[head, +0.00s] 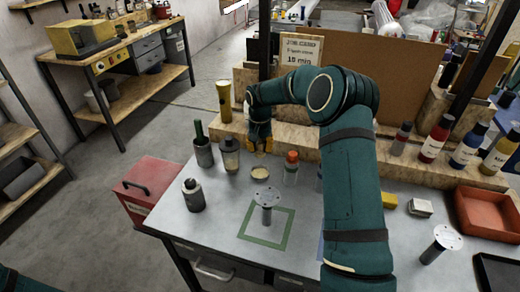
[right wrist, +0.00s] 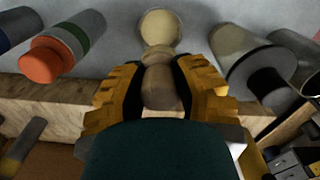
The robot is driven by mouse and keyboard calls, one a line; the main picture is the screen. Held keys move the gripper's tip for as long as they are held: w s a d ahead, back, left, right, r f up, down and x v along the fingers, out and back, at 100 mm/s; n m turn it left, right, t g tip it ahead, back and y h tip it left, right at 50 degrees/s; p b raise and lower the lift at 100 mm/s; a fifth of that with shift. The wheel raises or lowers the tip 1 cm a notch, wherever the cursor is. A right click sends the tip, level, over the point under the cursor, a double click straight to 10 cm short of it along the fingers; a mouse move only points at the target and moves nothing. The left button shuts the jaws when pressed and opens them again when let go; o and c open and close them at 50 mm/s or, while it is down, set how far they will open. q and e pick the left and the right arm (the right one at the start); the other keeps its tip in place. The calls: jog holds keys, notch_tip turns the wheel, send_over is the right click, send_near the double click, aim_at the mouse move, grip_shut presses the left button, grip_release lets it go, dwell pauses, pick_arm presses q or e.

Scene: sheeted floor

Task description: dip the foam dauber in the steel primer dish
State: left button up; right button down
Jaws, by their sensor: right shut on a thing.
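My right gripper (head: 262,148) hangs over the back of the grey table, fingers down. In the right wrist view its yellow fingers (right wrist: 160,98) are shut on the wooden handle of the foam dauber (right wrist: 160,82). My left gripper is not in view.
An orange-capped bottle (head: 291,168) stands right of the dish, and a jar (head: 230,156) stands left. A flanged metal post (head: 267,198) stands in a green taped square in front. A wooden ledge (head: 310,150) runs behind.

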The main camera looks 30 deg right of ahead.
aim_at(260, 153)
jog(key=c, duration=1.3)
grip_release()
jog(key=shift+c, duration=0.2)
grip_shut()
jog(key=shift+f, duration=1.6)
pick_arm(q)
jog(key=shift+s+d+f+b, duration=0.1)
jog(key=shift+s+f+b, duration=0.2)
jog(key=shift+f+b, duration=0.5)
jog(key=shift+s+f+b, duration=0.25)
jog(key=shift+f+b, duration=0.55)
pick_arm(e)
jog(key=shift+f, duration=2.9)
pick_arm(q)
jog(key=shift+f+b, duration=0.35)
pick_arm(e)
jog(key=shift+f, duration=0.55)
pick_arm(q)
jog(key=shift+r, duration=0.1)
pick_arm(e)
jog(key=shift+r, duration=0.15)
pick_arm(q)
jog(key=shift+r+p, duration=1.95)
jog(key=shift+p, duration=0.1)
pick_arm(e)
jog(key=shift+r, duration=3.4)
